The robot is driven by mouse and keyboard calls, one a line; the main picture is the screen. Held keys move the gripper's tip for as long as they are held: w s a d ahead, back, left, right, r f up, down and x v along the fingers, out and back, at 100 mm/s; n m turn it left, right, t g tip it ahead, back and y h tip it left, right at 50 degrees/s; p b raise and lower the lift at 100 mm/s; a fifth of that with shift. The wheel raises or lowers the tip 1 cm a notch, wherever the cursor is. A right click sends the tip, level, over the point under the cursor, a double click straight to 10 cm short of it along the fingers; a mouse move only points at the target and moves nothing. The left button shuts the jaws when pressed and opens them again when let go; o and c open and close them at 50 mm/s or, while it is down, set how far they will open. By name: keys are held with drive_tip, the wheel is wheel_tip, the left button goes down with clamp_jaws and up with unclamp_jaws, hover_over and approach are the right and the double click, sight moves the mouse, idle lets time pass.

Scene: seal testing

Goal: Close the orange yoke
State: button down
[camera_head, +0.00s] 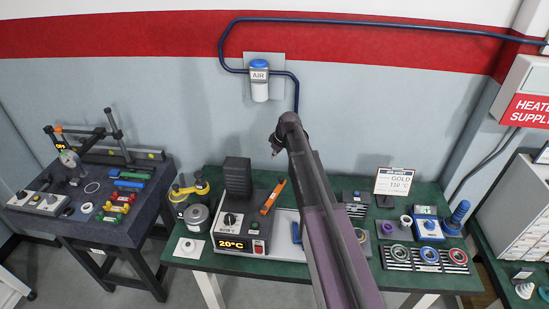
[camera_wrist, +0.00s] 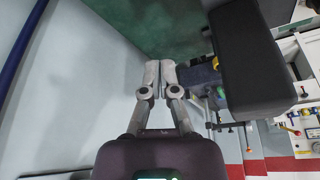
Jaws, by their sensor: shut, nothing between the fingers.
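The orange yoke (camera_head: 272,197) is a short orange bar. It stands tilted up to the right, at the right side of the grey unit with the 20°C display (camera_head: 238,225), on the green bench. My arm reaches up across the middle of the head view, right of the yoke. The fingers of my gripper (camera_wrist: 160,64) are together and empty in the wrist view. The end of my arm is above the bench in the head view, and the fingers cannot be made out clearly there. I cannot pick out the yoke in the wrist view.
A black ribbed block (camera_head: 237,178) stands behind the display unit, left of the yoke. A yellow-handled item (camera_head: 190,189) and a grey pot (camera_head: 196,217) are further left. Rings on a rack (camera_head: 428,257) and a sign (camera_head: 394,182) are at the right. My arm hides part of the bench's middle.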

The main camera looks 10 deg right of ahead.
drive_tip(key=shift+b+x, duration=3.7)
drive_tip(key=shift+x, duration=0.55)
drive_tip(key=shift+s+d, duration=1.45)
drive_tip(key=shift+s+d+m, duration=0.15)
drive_tip(key=shift+d+m, duration=0.15)
drive_tip(key=shift+d, duration=0.1)
